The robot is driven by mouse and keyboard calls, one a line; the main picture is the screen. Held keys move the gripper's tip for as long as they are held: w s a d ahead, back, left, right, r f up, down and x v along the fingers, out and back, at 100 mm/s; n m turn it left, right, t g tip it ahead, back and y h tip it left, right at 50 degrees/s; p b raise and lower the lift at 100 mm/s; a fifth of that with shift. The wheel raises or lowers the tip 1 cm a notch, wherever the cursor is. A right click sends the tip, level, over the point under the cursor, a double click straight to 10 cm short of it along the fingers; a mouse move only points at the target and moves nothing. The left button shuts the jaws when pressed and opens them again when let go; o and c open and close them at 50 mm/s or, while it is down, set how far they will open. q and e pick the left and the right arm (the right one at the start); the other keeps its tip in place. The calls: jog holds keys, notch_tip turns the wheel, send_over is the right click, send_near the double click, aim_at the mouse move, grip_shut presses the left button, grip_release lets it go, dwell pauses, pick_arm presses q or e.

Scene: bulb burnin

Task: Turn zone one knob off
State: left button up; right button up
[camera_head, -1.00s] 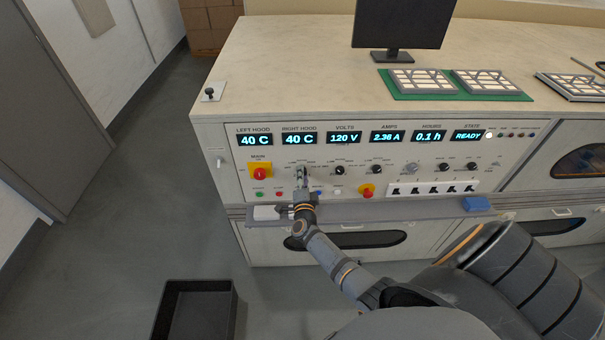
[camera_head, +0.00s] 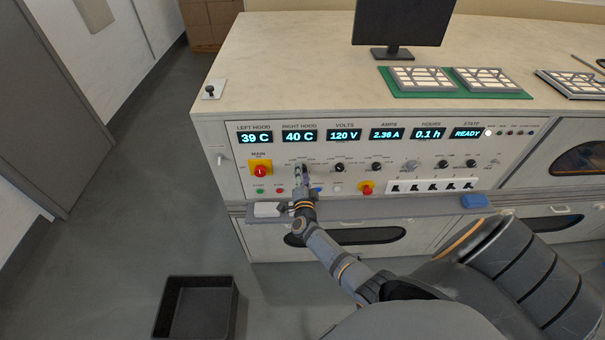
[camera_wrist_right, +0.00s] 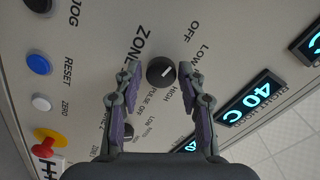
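A round black knob (camera_wrist_right: 161,73) sits between my right fingertips in the right wrist view, with a short white mark on its face. OFF, LOW and HIGH are printed around it, with a partly readable ZONE label beside it. The mark points roughly toward the LOW side; its exact setting is hard to tell. My right gripper (camera_wrist_right: 159,70) is open, with a gap on each side of the knob. In the head view my right gripper (camera_head: 302,176) is at the front panel (camera_head: 215,135), below the RIGHT HOOD display, and largely hides the knob. My left gripper is not in view.
A red and yellow MAIN switch (camera_head: 260,170) is left of my gripper. Two more black knobs (camera_head: 339,167) (camera_head: 376,167) are to its right. Push buttons and a red-yellow stop (camera_head: 366,188) lie below. A narrow ledge (camera_head: 400,207) runs under the panel.

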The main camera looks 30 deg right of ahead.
jog(key=shift+o, duration=0.7)
jog(key=v, duration=1.2)
jog(key=s+a+f+n+g+y+b, duration=0.1)
jog(key=s+a+f+n+g+y, duration=0.2)
jog(key=f, duration=0.5)
jog(key=s+a+f+n+y, duration=0.15)
jog(key=s+f+n, duration=0.3)
jog(key=f, duration=0.45)
jog(key=s+a+f+n+g+y+b, duration=0.1)
jog(key=s+a+f+n+g+y, duration=0.15)
jog(key=f+n, duration=0.4)
jog(key=s+d+f+n+g, duration=0.1)
jog(key=s+f+g, duration=0.2)
jog(key=s, duration=0.6)
jog(key=s+d+f+n+g+y, duration=0.1)
jog(key=s+f+n+g, duration=0.1)
jog(key=s+f, duration=0.6)
jog(key=s+d+f+n+g+b, duration=0.1)
jog(key=s+f, duration=0.5)
jog(key=s, duration=0.6)
jog(key=d+n+g, duration=0.1)
jog(key=g, duration=0.1)
jog(key=shift+g, duration=0.35)
